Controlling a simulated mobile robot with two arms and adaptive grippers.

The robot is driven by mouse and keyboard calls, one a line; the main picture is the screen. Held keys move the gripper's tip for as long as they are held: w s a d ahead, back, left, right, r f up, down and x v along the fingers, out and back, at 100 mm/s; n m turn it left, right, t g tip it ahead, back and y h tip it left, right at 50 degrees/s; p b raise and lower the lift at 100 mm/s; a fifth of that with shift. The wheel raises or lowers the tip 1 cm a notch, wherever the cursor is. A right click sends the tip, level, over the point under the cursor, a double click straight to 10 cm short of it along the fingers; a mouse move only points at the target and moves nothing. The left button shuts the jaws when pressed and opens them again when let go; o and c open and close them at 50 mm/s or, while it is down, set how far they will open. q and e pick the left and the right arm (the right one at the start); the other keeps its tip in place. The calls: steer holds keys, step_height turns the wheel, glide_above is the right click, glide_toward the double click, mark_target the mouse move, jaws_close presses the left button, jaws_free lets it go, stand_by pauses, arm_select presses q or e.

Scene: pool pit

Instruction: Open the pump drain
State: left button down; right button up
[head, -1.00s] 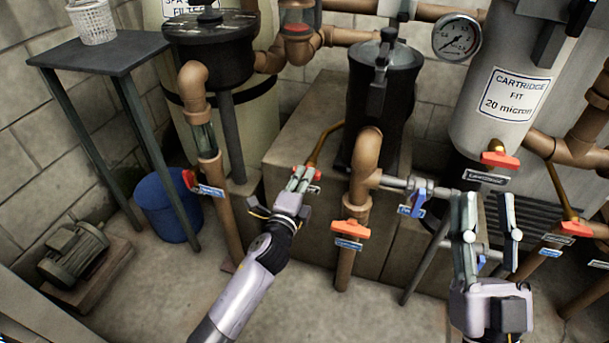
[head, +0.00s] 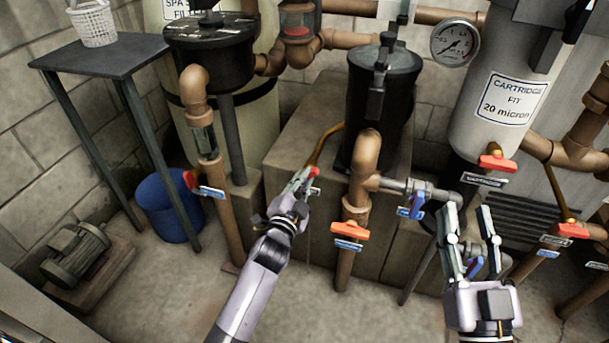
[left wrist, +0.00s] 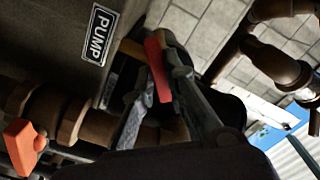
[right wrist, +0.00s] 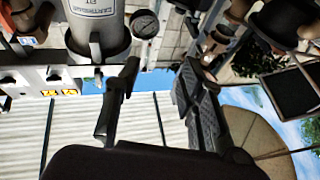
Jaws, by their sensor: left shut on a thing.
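The pump drain is a thin brass pipe (head: 328,143) bending down from the dark pump strainer pot (head: 377,115), with a small red valve handle (head: 315,171) at its lower end. My left gripper (head: 305,179) is shut on this handle. In the left wrist view the red handle (left wrist: 157,68) lies between the two fingers, beside a plate reading PUMP (left wrist: 100,34). The valve body is mostly hidden by the fingers. My right gripper (head: 468,208) is open and empty, in front of the pipes at the right; its fingers are apart in the right wrist view (right wrist: 155,80).
An orange-handled valve (head: 350,231) on a vertical pipe stands just right of my left gripper. A blue-handled valve (head: 416,205) is near my right gripper. Another red-handled valve (head: 191,180) and a blue bucket (head: 168,205) are at the left. The floor in front is clear.

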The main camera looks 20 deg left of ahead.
arm_select(q)
steer(key=shift+f+n+p, duration=0.1)
steer(key=shift+n+p, duration=1.9)
steer(key=shift+n, duration=3.3)
arm_select(e)
steer(key=s+d+f+g+h, duration=0.1)
steer(key=s+f+g+h, duration=0.1)
steer(key=f+g, duration=0.3)
steer(key=s+d+f+g+h, duration=0.1)
steer(key=f+g, duration=0.5)
steer(key=f, duration=0.6)
steer(key=shift+s+d+f+h, duration=0.2)
steer(key=shift+s+d+h, duration=0.3)
steer(key=shift+d, duration=0.3)
arm_select(q)
steer(key=c, duration=1.5)
jaws_free()
steer(key=shift+s, duration=0.1)
arm_select(e)
steer(key=shift+s, duration=0.1)
